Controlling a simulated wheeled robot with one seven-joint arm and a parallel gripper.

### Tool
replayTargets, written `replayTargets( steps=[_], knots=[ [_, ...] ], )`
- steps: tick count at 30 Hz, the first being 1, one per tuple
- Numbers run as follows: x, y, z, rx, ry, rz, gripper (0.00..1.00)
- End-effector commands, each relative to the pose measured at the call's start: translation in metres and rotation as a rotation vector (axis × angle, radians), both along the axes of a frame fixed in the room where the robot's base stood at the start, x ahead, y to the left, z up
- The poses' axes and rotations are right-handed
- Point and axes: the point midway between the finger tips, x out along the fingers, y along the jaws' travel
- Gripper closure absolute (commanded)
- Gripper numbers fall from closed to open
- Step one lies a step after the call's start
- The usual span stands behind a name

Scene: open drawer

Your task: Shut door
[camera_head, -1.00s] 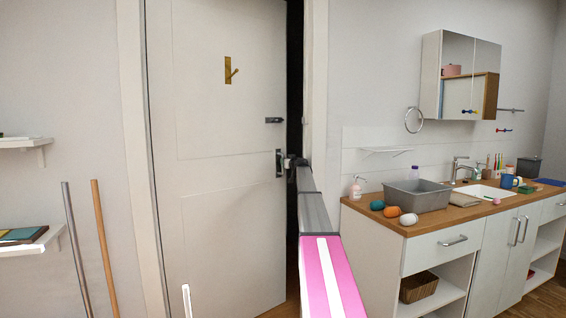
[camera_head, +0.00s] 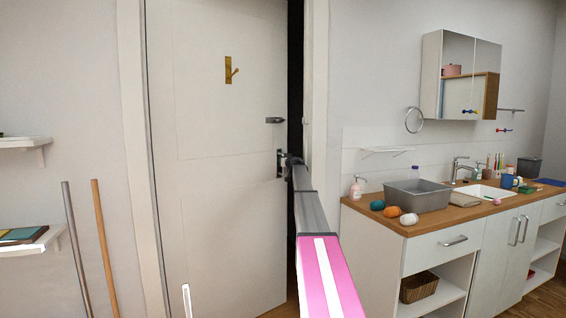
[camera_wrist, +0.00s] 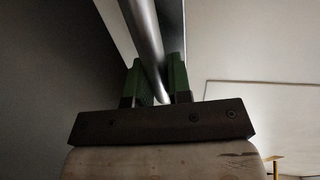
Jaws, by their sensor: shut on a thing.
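A white panelled door (camera_head: 225,120) stands slightly ajar in its frame in the head view, with a dark gap (camera_head: 296,80) along its right edge. Its metal handle (camera_head: 281,164) sits on a plate near that edge. My gripper (camera_head: 289,161) is at the handle, at the far end of my pink and grey arm. In the wrist view the green fingers of my gripper (camera_wrist: 157,82) stand on both sides of the silver handle bar (camera_wrist: 146,35) and are shut on it. The arm hides part of the door gap lower down.
A wooden counter (camera_head: 465,203) with a grey tub (camera_head: 416,194), several coloured balls and a sink is at the right. A brass hook (camera_head: 231,70) is on the door.

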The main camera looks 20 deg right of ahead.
Motion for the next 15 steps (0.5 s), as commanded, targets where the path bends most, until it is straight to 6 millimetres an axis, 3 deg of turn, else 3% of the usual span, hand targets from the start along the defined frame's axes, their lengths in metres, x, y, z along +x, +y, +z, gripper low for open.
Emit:
replayTargets(
  steps=[15],
  knots=[
    [-0.156, -0.009, -0.001, -0.001, 0.001, -0.184, 1.00]
  ],
)
